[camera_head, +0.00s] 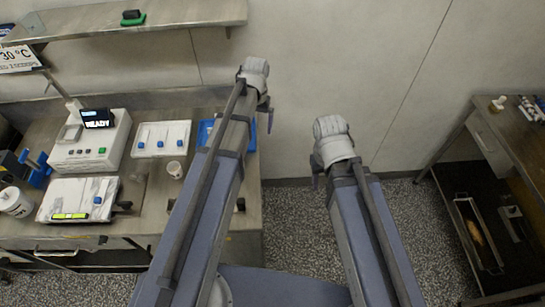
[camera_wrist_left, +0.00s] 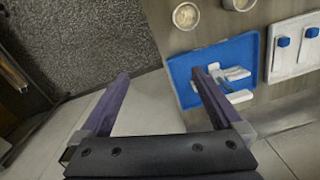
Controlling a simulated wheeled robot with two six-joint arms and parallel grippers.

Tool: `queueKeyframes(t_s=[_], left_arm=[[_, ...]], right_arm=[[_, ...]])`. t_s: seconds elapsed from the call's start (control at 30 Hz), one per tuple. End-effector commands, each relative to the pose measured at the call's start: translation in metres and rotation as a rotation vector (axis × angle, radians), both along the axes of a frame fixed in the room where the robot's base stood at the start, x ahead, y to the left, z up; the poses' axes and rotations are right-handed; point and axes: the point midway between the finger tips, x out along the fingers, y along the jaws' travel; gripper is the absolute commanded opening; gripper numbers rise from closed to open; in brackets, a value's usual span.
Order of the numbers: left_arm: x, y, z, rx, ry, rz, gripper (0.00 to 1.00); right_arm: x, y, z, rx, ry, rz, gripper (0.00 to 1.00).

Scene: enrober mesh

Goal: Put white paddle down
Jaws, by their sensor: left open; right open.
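A white piece (camera_wrist_left: 238,97), apparently the white paddle, lies in the blue tray (camera_wrist_left: 183,76) on the steel bench, beside other white parts. In the left wrist view my left gripper (camera_wrist_left: 162,74) is open and empty, with its right finger over the tray and close to the white parts. I cannot tell whether they touch. In the head view my left arm hides most of the tray (camera_head: 205,131), and my left gripper (camera_head: 268,112) shows at the arm's far end. My right gripper (camera_head: 317,172) is open over the floor, mostly hidden by its wrist.
A white holder (camera_head: 161,151) with blue-handled tools stands left of the tray. A white cup (camera_head: 175,170), a machine with a lit display (camera_head: 98,118) and a scale-like device (camera_head: 78,212) share the bench. A shelf (camera_head: 185,12) hangs above. Another table (camera_head: 510,150) stands at right.

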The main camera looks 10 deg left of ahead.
Motion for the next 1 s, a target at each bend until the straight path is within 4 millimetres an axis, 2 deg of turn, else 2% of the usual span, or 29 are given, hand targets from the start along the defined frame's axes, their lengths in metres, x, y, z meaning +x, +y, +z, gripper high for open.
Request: queueKeyframes(t_s=[0.03,0.1,0.2,0.33,0.47,0.8,0.87,1.0], left_arm=[[-0.044,-0.031,0.0,0.008,0.006,-0.063,1.0],[-0.081,-0.062,0.0,0.022,0.012,-0.136,1.0],[-0.125,-0.092,0.001,0.037,0.018,-0.222,1.0],[-0.162,-0.112,0.001,0.052,0.022,-0.296,1.0],[-0.177,-0.119,0.001,0.06,0.024,-0.327,1.0],[-0.176,-0.121,0.0,0.06,0.024,-0.33,1.0],[-0.176,-0.121,-0.005,0.06,0.024,-0.33,1.0],[-0.176,-0.12,-0.027,0.06,0.024,-0.331,1.0]], right_arm=[[0.0,0.0,0.0,0.0,0.0,0.0,0.5],[0.0,0.0,0.0,0.0,0.0,0.0,0.5],[0.0,0.0,0.0,0.0,0.0,0.0,0.5],[0.0,0.0,0.0,0.0,0.0,0.0,0.5],[0.0,0.0,0.0,0.0,0.0,0.0,0.5],[0.0,0.0,-0.002,0.0,0.0,0.0,0.5],[0.0,0.0,-0.006,0.0,0.0,0.001,0.5],[0.0,0.0,-0.028,-0.001,0.0,0.002,0.5]])
